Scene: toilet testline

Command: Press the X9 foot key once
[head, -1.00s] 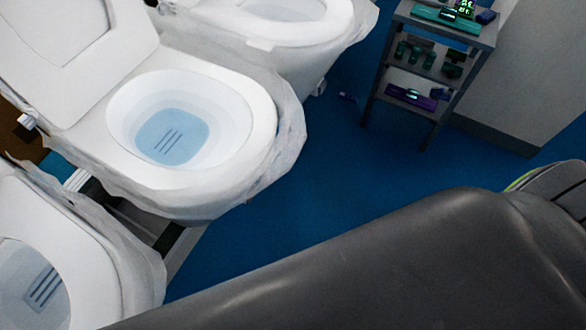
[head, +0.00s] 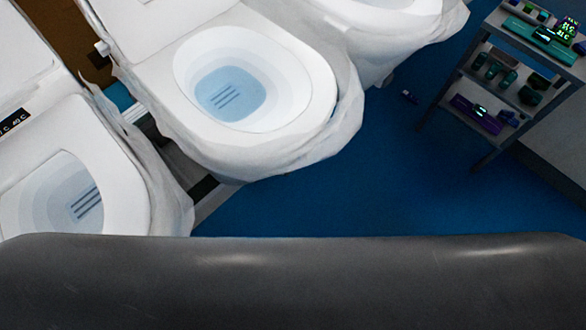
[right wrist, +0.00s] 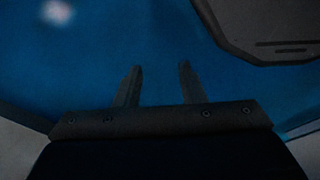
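Three white toilets stand in a slanting row in the head view: one at the left (head: 118,160), one in the middle (head: 318,100) and one at the top (head: 425,22). I cannot make out which is X9. No foot key can be identified with certainty. A small dark object (head: 409,97) lies on the blue floor near the top toilet, too small to identify. My right gripper (right wrist: 158,68) is open and empty over blue floor in the right wrist view. My left gripper is not in view.
A grey shelf trolley (head: 475,75) with green and purple devices stands at the upper right beside a pale wall. Loose translucent wrapping surrounds the toilets.

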